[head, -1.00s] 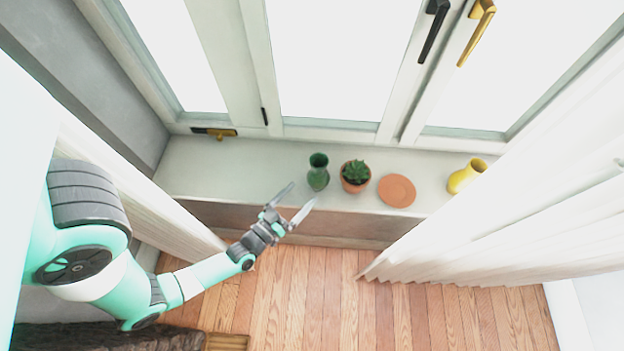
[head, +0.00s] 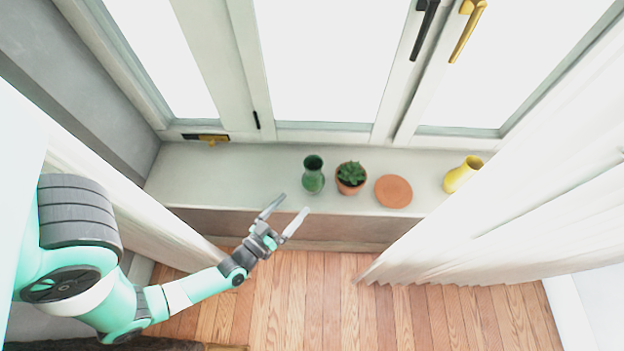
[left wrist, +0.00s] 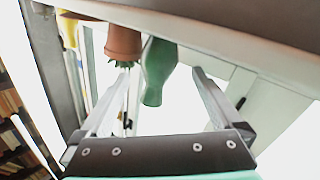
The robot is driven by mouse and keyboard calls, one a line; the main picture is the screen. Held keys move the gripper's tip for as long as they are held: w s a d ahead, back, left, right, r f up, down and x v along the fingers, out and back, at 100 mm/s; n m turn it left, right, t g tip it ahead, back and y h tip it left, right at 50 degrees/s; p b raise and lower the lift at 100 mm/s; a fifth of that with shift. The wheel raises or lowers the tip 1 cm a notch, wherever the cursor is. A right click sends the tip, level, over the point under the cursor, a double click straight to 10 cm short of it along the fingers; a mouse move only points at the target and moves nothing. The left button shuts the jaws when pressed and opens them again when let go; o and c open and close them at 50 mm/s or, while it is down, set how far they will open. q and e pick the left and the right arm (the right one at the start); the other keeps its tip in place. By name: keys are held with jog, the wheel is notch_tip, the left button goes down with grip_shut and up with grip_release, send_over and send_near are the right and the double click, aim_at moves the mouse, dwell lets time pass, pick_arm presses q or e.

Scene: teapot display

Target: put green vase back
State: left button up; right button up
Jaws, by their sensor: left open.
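The green vase (head: 313,176) stands upright on the window sill (head: 225,172), just left of the potted succulent. My left gripper (head: 288,212) is open and empty, in front of the sill's edge and apart from the vase. In the left wrist view, which looks upside down, the green vase (left wrist: 158,68) appears between the two fingers of my left gripper (left wrist: 160,92), farther off. My right gripper is in neither view.
White curtains (head: 500,215) hang at both sides. The left part of the sill is clear.

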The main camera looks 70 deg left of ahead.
aim_at(314, 162)
pick_arm(q)
jog(key=x, duration=0.3)
jog(key=b+x, duration=0.1)
jog(key=x, duration=0.3)
jog(key=b+x, duration=0.1)
jog(key=x, duration=0.3)
jog(key=shift+w+a+r, duration=0.1)
jog(key=shift+w+r, duration=0.05)
jog(key=shift+r, duration=0.15)
grip_shut()
notch_tip(314, 162, up, 10)
jog(key=p, duration=0.7)
jog(key=shift+r, duration=0.1)
jog(key=w+d+r+m+t+h, duration=0.1)
jog(key=d+r+m+h, duration=0.15)
jog(key=d, duration=0.45)
jog(key=w+d+r+m+t+h, duration=0.1)
jog(key=d+r+m+h, duration=0.1)
jog(key=d+h, duration=0.35)
jog(key=w+d+r+m+t+h, duration=0.1)
jog(key=d+r+m+h, duration=0.1)
jog(key=d, duration=0.6)
notch_tip(314, 162, up, 17)
jog(key=s+p, duration=0.1)
jog(key=p, duration=2.4)
jog(key=shift+s+a+f, duration=0.15)
jog(key=shift+s+a, duration=0.05)
jog(key=shift+s, duration=0.1)
